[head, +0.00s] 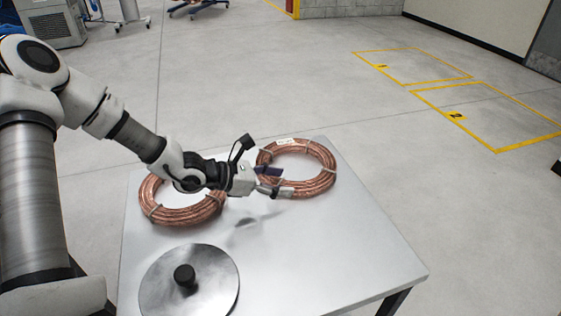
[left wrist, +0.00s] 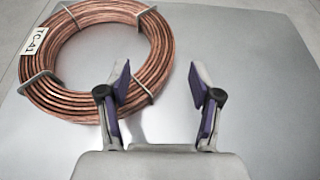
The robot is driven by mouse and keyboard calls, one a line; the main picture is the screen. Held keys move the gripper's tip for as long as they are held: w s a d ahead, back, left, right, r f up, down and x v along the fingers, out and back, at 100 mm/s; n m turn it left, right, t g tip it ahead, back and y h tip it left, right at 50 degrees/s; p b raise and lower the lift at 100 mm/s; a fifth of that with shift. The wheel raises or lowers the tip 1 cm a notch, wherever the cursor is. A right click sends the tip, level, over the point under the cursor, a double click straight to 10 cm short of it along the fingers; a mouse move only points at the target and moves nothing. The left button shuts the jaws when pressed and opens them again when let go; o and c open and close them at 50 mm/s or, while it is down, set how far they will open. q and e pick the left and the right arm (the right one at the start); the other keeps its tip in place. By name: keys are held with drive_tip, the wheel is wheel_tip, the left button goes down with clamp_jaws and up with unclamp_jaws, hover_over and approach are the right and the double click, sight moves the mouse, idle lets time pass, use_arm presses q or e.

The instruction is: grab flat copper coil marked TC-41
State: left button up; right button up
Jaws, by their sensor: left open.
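The flat copper coil marked TC-41 (left wrist: 72,103) lies at the upper left of the left wrist view, its white label reading TC-41 at its left side. In the head view a coil with a white tag (head: 325,178) lies at the table's back right. My left gripper (head: 275,181) is open and empty, beside and above that coil's near left edge. My right gripper is not in view.
A second copper coil (head: 167,216) lies at the table's left, partly hidden by my left arm. A round metal disc with a black knob (head: 215,285) lies at the front left. The metal table (head: 340,255) is clear at the front right.

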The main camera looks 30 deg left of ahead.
sight(307, 184)
use_arm(q)
drive_tip(key=b+x, duration=0.1)
drive_tip(key=x, duration=0.6)
drive_tip(key=shift+d+f, duration=0.1)
drive_tip(key=shift+d, duration=0.2)
drive_tip(key=shift+s+a, duration=0.1)
drive_tip(key=c, duration=0.5)
clamp_jaws()
